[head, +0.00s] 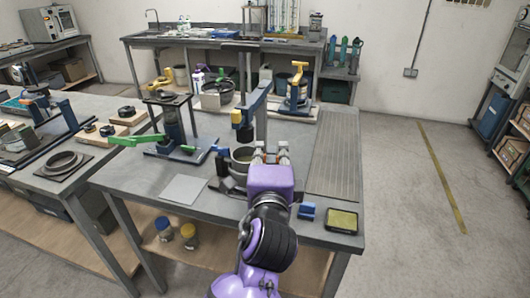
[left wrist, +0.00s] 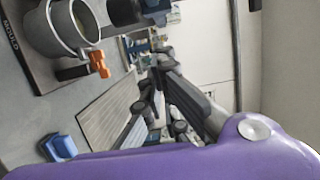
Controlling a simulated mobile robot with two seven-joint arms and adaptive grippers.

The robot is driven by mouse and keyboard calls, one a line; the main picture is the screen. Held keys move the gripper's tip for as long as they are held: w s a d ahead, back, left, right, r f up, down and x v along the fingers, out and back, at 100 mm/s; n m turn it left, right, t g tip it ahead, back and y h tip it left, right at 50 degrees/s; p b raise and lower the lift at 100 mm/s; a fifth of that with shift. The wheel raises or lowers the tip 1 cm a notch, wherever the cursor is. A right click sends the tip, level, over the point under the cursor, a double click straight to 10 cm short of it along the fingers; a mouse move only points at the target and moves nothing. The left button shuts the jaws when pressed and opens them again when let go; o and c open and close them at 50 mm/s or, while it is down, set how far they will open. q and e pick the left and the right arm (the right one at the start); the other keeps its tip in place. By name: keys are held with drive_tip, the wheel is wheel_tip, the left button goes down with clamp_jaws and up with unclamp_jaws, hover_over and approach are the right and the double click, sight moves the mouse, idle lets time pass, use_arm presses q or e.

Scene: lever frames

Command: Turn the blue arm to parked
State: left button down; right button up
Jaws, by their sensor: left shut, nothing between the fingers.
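The blue arm (head: 257,98) is a grey-blue bar on a stand in the middle of the table in the head view. It slopes from an upper end near a grey post down to a dark block with a yellow band (head: 238,117), above a grey pot (head: 241,158). No parked mark can be read. My left gripper (head: 271,150) is in front of the stand, right of the pot, shut and empty; whether it touches the arm cannot be told. In the left wrist view its dark fingers (left wrist: 160,82) are together, and the pot (left wrist: 75,28) is upper left. My right gripper is not in view.
A green-armed stand (head: 172,125) is at left and a yellow-armed stand (head: 299,90) at the back. A ribbed grey mat (head: 334,152) lies at right. A blue block (head: 307,211) and yellow-topped tray (head: 342,220) are near the front edge. A grey plate (head: 184,190) lies front left.

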use_arm(q)
drive_tip(key=w+a+p, duration=0.1)
drive_tip(key=w+a, duration=0.2)
drive_tip(key=w, duration=0.4)
drive_tip(key=shift+w+a, duration=0.25)
drive_tip(key=shift+w, duration=0.1)
drive_tip(key=shift+w+a, duration=0.1)
drive_tip(key=shift+w, duration=0.05)
